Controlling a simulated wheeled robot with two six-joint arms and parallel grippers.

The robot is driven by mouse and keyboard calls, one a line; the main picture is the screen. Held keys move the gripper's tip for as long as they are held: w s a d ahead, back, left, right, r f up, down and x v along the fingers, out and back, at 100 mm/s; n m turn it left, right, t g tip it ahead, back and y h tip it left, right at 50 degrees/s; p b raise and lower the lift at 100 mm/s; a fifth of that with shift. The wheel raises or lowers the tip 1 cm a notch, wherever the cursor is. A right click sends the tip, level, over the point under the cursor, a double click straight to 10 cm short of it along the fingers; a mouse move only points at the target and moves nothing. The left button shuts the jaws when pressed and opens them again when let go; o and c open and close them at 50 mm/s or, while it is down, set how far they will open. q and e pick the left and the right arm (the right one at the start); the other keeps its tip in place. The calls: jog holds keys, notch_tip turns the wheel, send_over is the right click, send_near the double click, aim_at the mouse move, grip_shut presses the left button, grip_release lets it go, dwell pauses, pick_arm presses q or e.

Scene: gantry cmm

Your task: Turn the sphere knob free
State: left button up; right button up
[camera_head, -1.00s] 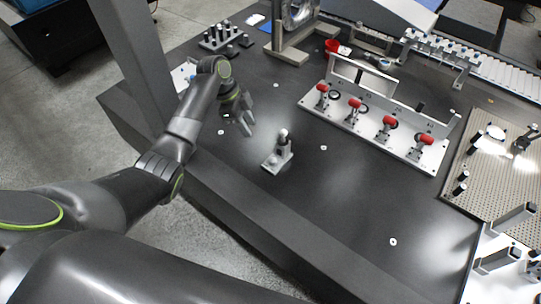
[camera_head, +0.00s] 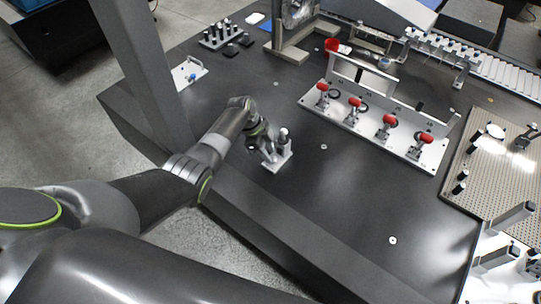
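A small grey fixture (camera_head: 284,161) stands on the dark table near the middle of the view. It carries a short upright post with a rounded light knob (camera_head: 284,133) on top, which I take for the sphere knob. My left gripper (camera_head: 270,153) reaches in from the left, its fingers low beside the post on its left side. The fingers partly cover the fixture. They are too small and dark to tell how far apart they are, or whether they touch it. My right gripper is not in view.
A plate with several red-handled clamps (camera_head: 404,150) stands to the right, behind the fixture. A perforated board (camera_head: 493,185) lies at far right. A block with dark pegs (camera_head: 218,42) stands at back left. A grey column (camera_head: 140,70) rises left. The table front of the clamps is clear.

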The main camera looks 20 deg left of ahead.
pick_arm(q)
jog(key=shift+x, duration=1.2)
grip_shut()
